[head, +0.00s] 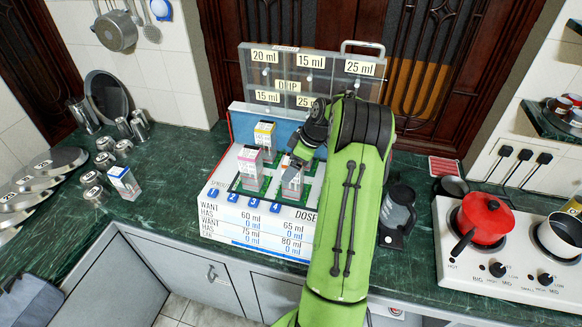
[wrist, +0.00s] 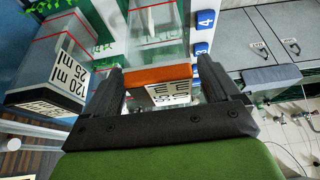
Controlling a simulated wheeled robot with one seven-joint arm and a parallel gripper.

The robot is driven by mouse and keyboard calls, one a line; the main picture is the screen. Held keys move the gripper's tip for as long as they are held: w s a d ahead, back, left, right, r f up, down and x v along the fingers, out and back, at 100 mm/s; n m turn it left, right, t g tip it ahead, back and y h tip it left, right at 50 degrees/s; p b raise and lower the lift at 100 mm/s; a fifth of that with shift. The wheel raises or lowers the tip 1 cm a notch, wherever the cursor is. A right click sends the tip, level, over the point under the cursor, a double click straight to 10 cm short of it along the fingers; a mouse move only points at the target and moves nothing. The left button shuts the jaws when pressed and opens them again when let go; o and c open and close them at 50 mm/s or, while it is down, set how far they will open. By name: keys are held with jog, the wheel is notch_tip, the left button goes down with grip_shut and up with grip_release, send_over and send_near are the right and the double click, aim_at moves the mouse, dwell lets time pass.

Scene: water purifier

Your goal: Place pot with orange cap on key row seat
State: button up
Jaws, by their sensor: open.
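The pot with the orange cap (wrist: 158,76) is in the wrist view, a clear body with a white printed label on its top. My gripper (wrist: 165,68) is open, with one finger on each side of the cap; I cannot tell whether they touch it. In the head view my gripper (head: 296,162) is low over a pot (head: 292,184) at the front right of the white purifier board. Blue numbered keys (head: 248,198) line the board's front edge, and two blue keys (wrist: 203,48) show beside the orange-capped pot. The pot's base and seat are partly hidden.
A blue-capped pot (head: 124,183) is on the counter at left. A clear labelled panel (head: 310,75) rises behind. A black jug (head: 398,208) stands to the right.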

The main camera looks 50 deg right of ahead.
jog(key=v, duration=1)
jog(key=a+r+m+h, duration=0.1)
jog(key=a+r, duration=0.4)
jog(key=a, duration=0.7)
jog(key=a+r+m+h, duration=0.1)
jog(key=a+r, duration=0.4)
jog(key=a, duration=0.6)
jog(key=s+a+f+m, duration=0.1)
jog(key=s+a, duration=0.5)
jog(key=s, duration=0.2)
jog(key=s+a+f+m+t, duration=0.1)
jog(key=s+a+m, duration=0.1)
jog(key=s+a, duration=0.4)
jog(key=s+p, duration=0.1)
jog(key=s, duration=0.1)
jog(key=shift+s, duration=0.35)
jog(key=shift+a+f, duration=0.1)
jog(key=shift+f, duration=0.05)
